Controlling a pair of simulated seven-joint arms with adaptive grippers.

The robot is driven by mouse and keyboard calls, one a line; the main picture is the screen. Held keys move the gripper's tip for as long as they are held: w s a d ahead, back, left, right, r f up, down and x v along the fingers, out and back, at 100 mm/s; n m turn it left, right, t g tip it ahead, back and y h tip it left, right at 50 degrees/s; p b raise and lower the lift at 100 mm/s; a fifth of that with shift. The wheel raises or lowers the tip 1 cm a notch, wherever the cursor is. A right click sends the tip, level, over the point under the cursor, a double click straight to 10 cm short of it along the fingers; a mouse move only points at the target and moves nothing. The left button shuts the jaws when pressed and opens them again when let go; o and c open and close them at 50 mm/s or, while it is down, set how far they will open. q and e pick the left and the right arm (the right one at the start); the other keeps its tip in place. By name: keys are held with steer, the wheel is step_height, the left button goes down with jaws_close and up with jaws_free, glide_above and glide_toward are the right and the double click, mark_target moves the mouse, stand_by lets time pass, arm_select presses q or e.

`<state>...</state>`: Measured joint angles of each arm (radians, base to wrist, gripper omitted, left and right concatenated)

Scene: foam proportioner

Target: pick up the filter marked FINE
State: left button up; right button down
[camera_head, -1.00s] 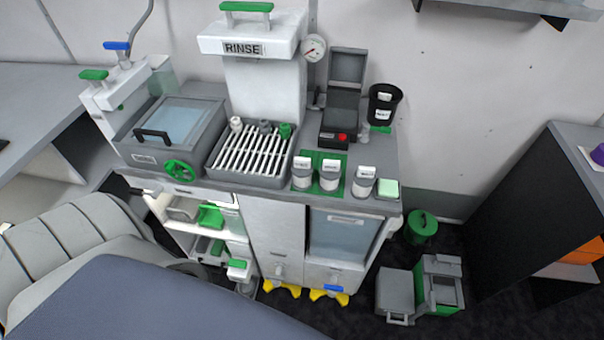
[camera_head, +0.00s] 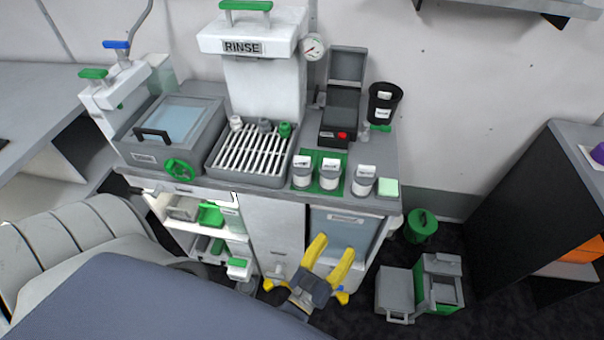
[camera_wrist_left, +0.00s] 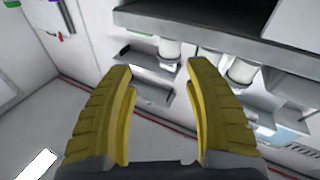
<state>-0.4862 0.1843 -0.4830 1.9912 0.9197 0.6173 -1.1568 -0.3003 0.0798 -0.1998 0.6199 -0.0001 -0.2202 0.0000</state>
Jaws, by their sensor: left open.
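No label that I can read says FINE, so I cannot tell which thing is that filter. Three small grey-and-white labelled jars stand at the counter's front: a left jar (camera_head: 302,172) and a middle jar (camera_head: 330,175) on a green mat, and a right jar (camera_head: 364,182) beside it. Small white, grey and green pieces (camera_head: 264,126) sit at the back of the slatted rack. My left gripper (camera_head: 333,247) is open and empty, with yellow fingers, in front of the cabinet below the jars. Its fingers also show in the left wrist view (camera_wrist_left: 160,72). My right gripper is out of view.
The counter edge (camera_head: 350,198) lies above my left gripper. A black cup (camera_head: 383,103) with white labels and an open dark case (camera_head: 342,105) stand behind the jars. A green-lidded bin (camera_head: 420,227) and grey boxes (camera_head: 415,285) are on the floor at right.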

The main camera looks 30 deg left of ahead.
arm_select(q)
steer(key=s+a+r+n+y, duration=0.2)
steer(key=a+r+n+y, duration=0.35)
steer(key=r, duration=0.65)
steer(key=m+g+y, duration=0.2)
steer(key=g+y, duration=0.1)
glide_toward(302, 161)
steer(key=x, duration=0.4)
steer(key=shift+r, duration=0.3)
steer(key=shift+f+x, duration=0.15)
steer(key=shift+x, duration=1.55)
steer(key=shift+f+x, duration=0.1)
steer(key=shift+x, duration=1.55)
steer(key=shift+c, duration=0.4)
jaws_close()
